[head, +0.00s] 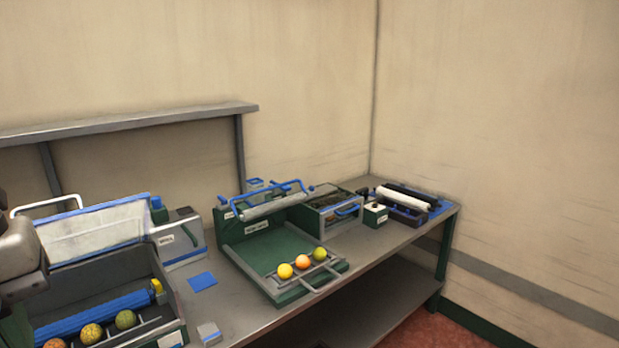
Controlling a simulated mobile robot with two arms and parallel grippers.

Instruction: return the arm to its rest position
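A grey and dark part of my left arm (18,250) comes in at the left edge, in front of the left end of a dark bin. No gripper fingers can be made out on it. My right arm and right gripper are not in view. Three balls, yellow (285,271), orange (302,261) and green (319,254), sit in a row at the front of a green tray (262,252). Orange (55,343), yellow (91,333) and green (126,319) balls lie at the front of the dark bin (165,290).
The grey bench (235,305) runs along the wall under a raised shelf (130,120). A blue square (202,281) and a small block (209,333) lie between bin and tray. A box (335,207) and dark and white rollers (405,197) stand to the right.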

